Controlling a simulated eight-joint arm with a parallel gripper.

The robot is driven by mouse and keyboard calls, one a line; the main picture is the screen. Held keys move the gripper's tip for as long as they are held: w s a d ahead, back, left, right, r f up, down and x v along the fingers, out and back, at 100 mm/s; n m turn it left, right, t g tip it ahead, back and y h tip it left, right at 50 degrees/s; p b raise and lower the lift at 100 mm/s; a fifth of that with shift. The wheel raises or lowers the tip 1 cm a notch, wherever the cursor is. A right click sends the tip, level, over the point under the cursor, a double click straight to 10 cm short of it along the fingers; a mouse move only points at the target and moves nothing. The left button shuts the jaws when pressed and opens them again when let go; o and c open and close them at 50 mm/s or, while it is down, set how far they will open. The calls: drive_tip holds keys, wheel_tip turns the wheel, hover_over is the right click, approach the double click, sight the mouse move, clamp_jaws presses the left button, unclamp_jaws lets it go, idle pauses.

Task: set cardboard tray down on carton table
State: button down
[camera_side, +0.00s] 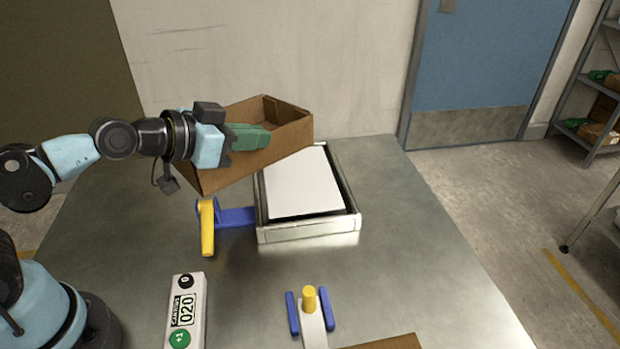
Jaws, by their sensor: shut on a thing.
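The cardboard tray (250,165) is an open brown box with green items (248,136) inside. It is held up at the back of the steel table, above and left of the white belt plate (302,185). It looks slanted, with its left end lower in the picture. My gripper (226,143) reaches in from the left and is shut on the tray at its left end. The fingertips are partly hidden, so the exact grip is unclear. I cannot tell which surface is the carton table; a table edge with a leg (590,224) shows at the far right.
The metal-framed weigher stands on the steel table (420,250). A yellow and blue arm (208,228) is beside it. In front are a counter box (185,312) reading 020 and a yellow knob (309,299) between blue guides. Brown cardboard (392,342) shows at the bottom edge.

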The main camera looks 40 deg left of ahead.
drive_tip(key=s+d+f+m+g+h, duration=0.1)
drive_tip(key=d+f+m+g+h, duration=0.25)
drive_tip(key=d, duration=0.65)
drive_tip(key=s+d+f+m+g+h, duration=0.15)
drive_tip(key=d+m, duration=0.25)
drive_tip(key=d, duration=0.5)
drive_tip(key=s+d+f+m+g+h, duration=0.1)
drive_tip(key=d+f+m+g+h, duration=0.25)
drive_tip(key=d, duration=0.65)
drive_tip(key=shift+t, duration=0.45)
drive_tip(key=shift+w+f, duration=0.1)
drive_tip(key=shift+f, duration=2.45)
drive_tip(key=c, duration=1.2)
unclamp_jaws()
